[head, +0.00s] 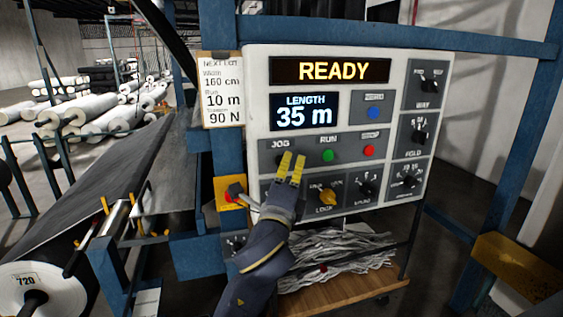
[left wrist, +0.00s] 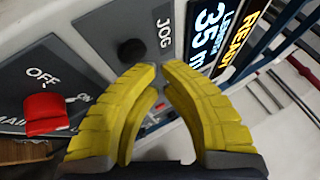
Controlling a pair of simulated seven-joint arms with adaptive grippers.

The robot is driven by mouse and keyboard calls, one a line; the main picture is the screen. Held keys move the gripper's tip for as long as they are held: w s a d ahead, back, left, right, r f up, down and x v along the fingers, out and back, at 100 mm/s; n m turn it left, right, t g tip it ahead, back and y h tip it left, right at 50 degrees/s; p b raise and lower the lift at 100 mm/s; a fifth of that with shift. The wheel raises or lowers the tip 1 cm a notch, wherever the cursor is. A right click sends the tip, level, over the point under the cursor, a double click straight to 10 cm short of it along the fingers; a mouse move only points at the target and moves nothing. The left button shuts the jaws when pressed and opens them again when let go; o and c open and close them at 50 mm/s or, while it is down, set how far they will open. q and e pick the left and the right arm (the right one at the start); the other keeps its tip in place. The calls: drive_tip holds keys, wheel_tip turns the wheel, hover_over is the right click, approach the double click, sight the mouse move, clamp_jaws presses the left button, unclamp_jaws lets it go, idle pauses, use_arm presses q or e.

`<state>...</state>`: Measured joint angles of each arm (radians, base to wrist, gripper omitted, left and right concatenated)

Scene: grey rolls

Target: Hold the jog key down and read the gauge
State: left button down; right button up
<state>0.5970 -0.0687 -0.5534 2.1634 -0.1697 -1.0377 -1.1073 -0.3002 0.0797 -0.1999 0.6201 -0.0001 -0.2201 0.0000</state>
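The white control panel (head: 258,75) fills the middle of the head view. Its top display (head: 331,70) reads READY. The length display (head: 304,111) reads 35 m and shows partly in the left wrist view (left wrist: 207,38). The black round jog key (left wrist: 131,51) sits beside its JOG label (left wrist: 164,33); in the head view the fingers largely cover it. My left gripper (head: 292,155) is at the JOG plate, its yellow fingertips brought together with nothing between them. In the left wrist view the tips (left wrist: 158,67) are just beside the key; contact is not clear. My right gripper is not in view.
A green RUN button (head: 327,155), a red button (head: 369,150) and several knobs share the panel. A red main switch (left wrist: 46,113) is near the left gripper. A card (head: 221,90) reads 160 cm, 10 m, 90 N. Blue frame posts flank the panel.

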use_arm(q)
drive_tip(key=shift+w+a, duration=0.3)
drive_tip(key=shift+w, duration=0.55)
idle(2.6)
drive_tip(key=shift+s, duration=0.15)
idle(2.8)
drive_tip(key=shift+s+d, duration=0.3)
drive_tip(key=shift+s, duration=0.4)
drive_tip(key=shift+s+d, duration=0.25)
drive_tip(key=shift+s, duration=0.55)
drive_tip(key=shift+s+d, duration=0.3)
drive_tip(key=shift+s, duration=0.45)
drive_tip(key=shift+s+d, duration=0.25)
drive_tip(key=shift+s, duration=0.55)
